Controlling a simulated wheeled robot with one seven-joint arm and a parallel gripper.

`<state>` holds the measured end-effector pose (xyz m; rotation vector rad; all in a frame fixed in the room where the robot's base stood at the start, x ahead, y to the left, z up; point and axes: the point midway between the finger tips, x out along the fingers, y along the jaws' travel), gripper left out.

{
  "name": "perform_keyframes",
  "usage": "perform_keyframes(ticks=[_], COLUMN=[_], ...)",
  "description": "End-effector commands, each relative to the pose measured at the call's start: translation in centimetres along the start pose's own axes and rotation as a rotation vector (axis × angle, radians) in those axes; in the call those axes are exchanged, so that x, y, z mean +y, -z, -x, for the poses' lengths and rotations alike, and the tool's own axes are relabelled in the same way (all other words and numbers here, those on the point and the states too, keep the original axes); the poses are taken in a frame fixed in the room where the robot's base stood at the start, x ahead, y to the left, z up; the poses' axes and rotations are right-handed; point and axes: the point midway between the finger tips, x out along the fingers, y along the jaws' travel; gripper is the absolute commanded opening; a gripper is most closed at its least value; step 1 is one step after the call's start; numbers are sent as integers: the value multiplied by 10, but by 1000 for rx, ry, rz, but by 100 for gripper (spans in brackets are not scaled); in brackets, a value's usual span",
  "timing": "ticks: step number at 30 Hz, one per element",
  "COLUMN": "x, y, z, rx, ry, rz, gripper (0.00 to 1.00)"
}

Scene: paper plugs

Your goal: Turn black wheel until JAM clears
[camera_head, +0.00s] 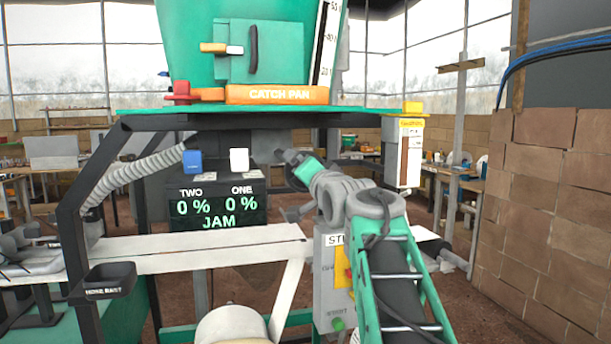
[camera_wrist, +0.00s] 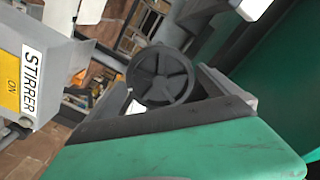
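The black wheel (camera_wrist: 161,77) has a round rim and spokes. In the wrist view it is at upper centre, just beyond my gripper (camera_wrist: 168,84). The fingers are spread, one on each side of the wheel's lower part in the picture. I cannot tell whether they touch it. In the head view my gripper (camera_head: 286,156) is small, at the end of my arm in front of the machine, and I cannot make out the wheel clearly. The dark display (camera_head: 218,212) reads TWO 0 %, ONE 0 % and JAM in green.
A grey STIRRER box (camera_wrist: 28,75) is left in the wrist view and below my arm in the head view (camera_head: 329,277). The catch pan (camera_head: 277,95) is above. A white beam (camera_head: 190,248) crosses at left. A brick wall (camera_head: 548,215) stands at right.

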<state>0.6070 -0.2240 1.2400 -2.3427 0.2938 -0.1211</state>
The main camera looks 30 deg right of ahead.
Motion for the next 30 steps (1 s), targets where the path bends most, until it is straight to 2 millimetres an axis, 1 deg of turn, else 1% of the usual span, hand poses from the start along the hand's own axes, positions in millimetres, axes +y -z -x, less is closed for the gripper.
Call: perform_keyframes(ticks=[11,14,27,30], x=[0,1,2,1], y=[0,-1,-1,0], z=[0,3,37,40], rx=[0,1,2,1], ry=[0,0,0,-1], rz=[-1,-1,-2,-2], gripper=[100,100,100,100])
